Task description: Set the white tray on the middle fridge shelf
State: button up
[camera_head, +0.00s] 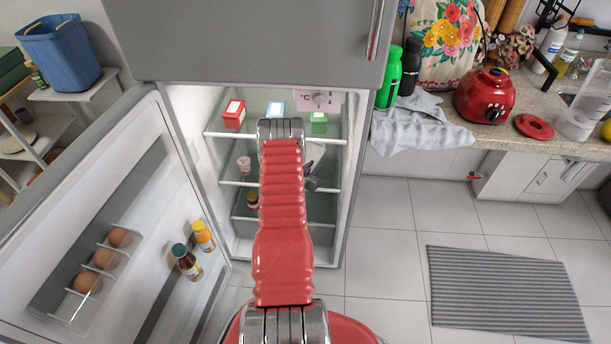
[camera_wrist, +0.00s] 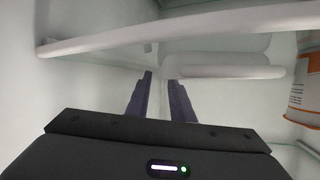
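The fridge is open, and my arm reaches into its compartment. My gripper (camera_head: 313,177) shows only as a dark shape beside the arm, near the middle shelf (camera_head: 238,184). A pale, flat piece just above it, probably the white tray (camera_head: 317,151), is mostly hidden by the arm. In the wrist view, my gripper's two dark fingers (camera_wrist: 160,78) stand slightly apart with nothing visible between them. A rounded white rim, likely the tray's (camera_wrist: 230,72), lies just beyond and right of the fingertips. Whether it touches a finger is unclear.
A red box (camera_head: 234,114), a blue box (camera_head: 276,106) and a green box (camera_head: 319,122) stand on the top shelf. A cup (camera_head: 243,163) sits left of my arm; a jar (camera_head: 252,199) is below. The open door (camera_head: 95,210) holds eggs and bottles.

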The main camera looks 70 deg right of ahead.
jog(key=v, duration=1)
jog(key=shift+r, duration=0.15)
jog(key=shift+a, duration=0.15)
dwell(0.5)
jog(key=shift+w, duration=0.15)
